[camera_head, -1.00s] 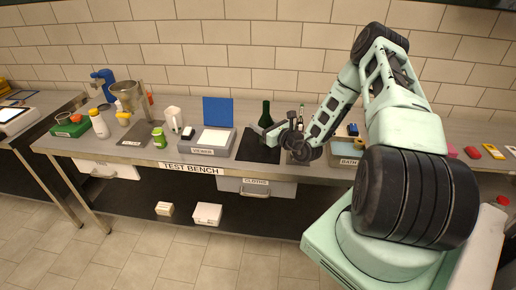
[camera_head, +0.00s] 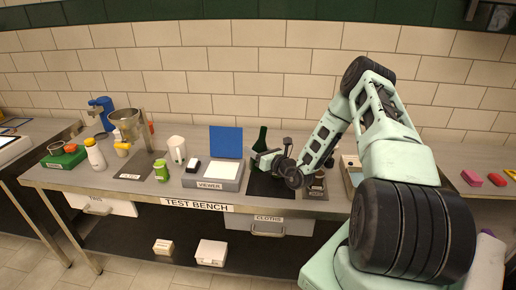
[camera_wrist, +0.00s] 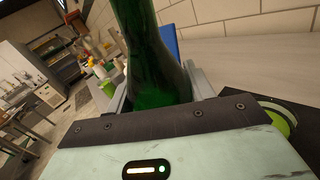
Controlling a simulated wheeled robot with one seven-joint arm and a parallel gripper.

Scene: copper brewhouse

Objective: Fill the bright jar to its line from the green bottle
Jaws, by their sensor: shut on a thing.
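The green bottle (camera_head: 261,139) is held at the black mat (camera_head: 263,187) on the bench, with its neck up and leaning slightly. My gripper (camera_head: 262,157) is shut around its lower body. In the wrist view the bottle's dark green glass (camera_wrist: 158,70) stands between my fingers, and its top is out of frame. A bright lime-green round rim (camera_wrist: 279,119) shows at the right of the wrist view, beside my gripper, partly cut off by it. It may be the bright jar; its fill line and contents are not visible. My gripper and arm hide that area in the head view.
Left of the mat stand the viewer (camera_head: 215,174) with its blue panel, a white jug (camera_head: 177,150), a green container (camera_head: 161,171) and a metal hopper (camera_head: 128,124). Small dark items (camera_head: 318,184) stand close right of my gripper. The tiled wall is behind.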

